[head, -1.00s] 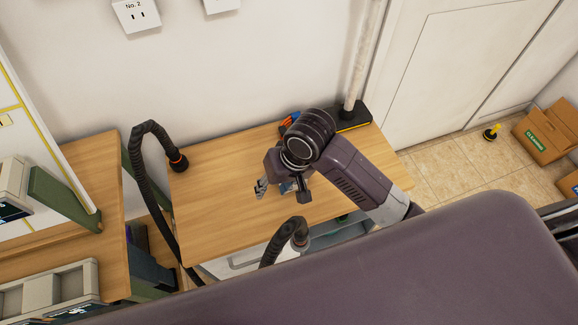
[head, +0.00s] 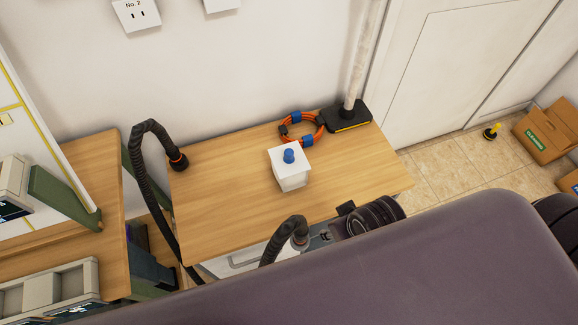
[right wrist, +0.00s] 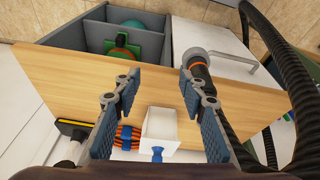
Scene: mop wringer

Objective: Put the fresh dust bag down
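The fresh dust bag, a white box-shaped piece with a blue cap (head: 291,173), stands upright on the wooden tabletop (head: 215,200) near its middle. It also shows in the right wrist view (right wrist: 160,128), beyond the lower part of my fingers. My right gripper (right wrist: 160,82) is open and empty, its fingers wide apart. In the head view my right wrist is at the table's front edge, apart from the bag, and the fingers are mostly hidden. My left gripper is not in view.
A coiled orange cable (head: 302,127) lies behind the bag, beside a black floor nozzle (head: 347,117) with a pale tube. A black hose (head: 142,165) arches at the table's left, and another hose end (head: 292,230) rises at the front. The tabletop left of the bag is clear.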

